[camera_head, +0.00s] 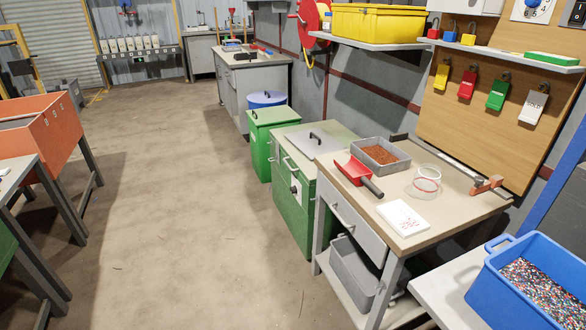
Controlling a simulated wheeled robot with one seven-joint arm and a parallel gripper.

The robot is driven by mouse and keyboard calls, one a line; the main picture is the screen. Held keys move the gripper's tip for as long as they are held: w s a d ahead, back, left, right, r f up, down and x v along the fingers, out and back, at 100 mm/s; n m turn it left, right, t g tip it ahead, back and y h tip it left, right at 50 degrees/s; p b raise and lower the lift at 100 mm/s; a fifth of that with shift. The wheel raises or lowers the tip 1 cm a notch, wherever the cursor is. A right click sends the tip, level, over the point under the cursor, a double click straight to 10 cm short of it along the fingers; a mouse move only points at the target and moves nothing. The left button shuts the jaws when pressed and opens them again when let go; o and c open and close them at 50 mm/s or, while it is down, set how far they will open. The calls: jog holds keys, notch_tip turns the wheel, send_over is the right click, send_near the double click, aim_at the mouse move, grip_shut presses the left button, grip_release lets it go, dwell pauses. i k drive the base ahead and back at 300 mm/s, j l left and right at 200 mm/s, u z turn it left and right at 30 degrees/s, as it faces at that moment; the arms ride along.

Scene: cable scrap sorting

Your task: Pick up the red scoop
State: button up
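The red scoop (353,170) lies on the workbench (447,207) at the right of the head view. Its red pan points to the upper left and overhangs or lies close to the bench's left edge. Its dark handle (373,188) points to the lower right. My gripper is not in view, and nothing holds the scoop.
Close behind the scoop is a grey tray (402,167) of reddish-brown granules. A clear round container (427,182), a white card (403,218) and an orange clamp (488,185) share the bench. A blue bin (482,290) stands front right. The concrete floor (180,220) is open.

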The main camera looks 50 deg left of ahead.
aim_at(358, 173)
jog(key=u, duration=1.15)
